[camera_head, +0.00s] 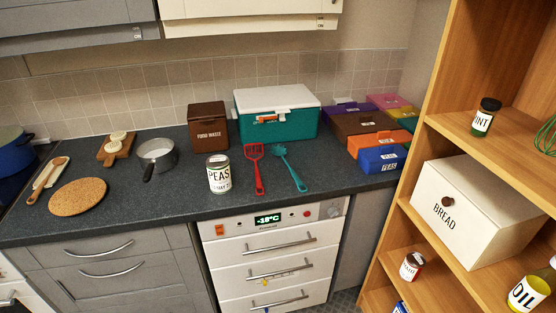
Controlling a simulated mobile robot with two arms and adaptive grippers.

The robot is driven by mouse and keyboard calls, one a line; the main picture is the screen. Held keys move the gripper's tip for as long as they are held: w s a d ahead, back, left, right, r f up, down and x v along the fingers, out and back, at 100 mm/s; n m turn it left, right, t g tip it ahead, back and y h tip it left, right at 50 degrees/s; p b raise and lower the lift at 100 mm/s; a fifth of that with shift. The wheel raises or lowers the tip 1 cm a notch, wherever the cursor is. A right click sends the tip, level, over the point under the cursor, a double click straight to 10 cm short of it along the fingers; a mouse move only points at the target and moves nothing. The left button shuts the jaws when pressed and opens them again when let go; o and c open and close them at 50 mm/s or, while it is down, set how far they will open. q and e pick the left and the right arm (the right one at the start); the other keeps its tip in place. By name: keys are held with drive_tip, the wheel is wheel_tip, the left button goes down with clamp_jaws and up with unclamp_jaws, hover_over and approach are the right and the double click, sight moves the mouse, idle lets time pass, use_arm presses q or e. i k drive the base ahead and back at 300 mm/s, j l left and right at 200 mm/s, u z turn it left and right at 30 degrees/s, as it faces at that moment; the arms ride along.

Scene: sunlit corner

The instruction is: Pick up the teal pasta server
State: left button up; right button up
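The teal pasta server (290,168) lies on the dark countertop in the head view, right of the middle. One end points toward the teal cooler box and the other toward the counter's front edge. It lies apart from the red slotted spatula (257,169) on its left. Nothing covers it. Neither of my grippers shows in this view.
A peas can (218,174) stands left of the red spatula. Behind are a teal cooler (277,126) with a white lid and a brown food waste box (208,128). Coloured boxes (383,159) stand to the right. A wooden shelf (417,190) rises at the right.

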sight(279, 151)
drive_tip(key=i+l+z, duration=0.25)
drive_tip(key=i, duration=0.2)
drive_tip(key=i+l+z, duration=0.3)
drive_tip(key=i, duration=0.15)
drive_tip(key=j, duration=0.1)
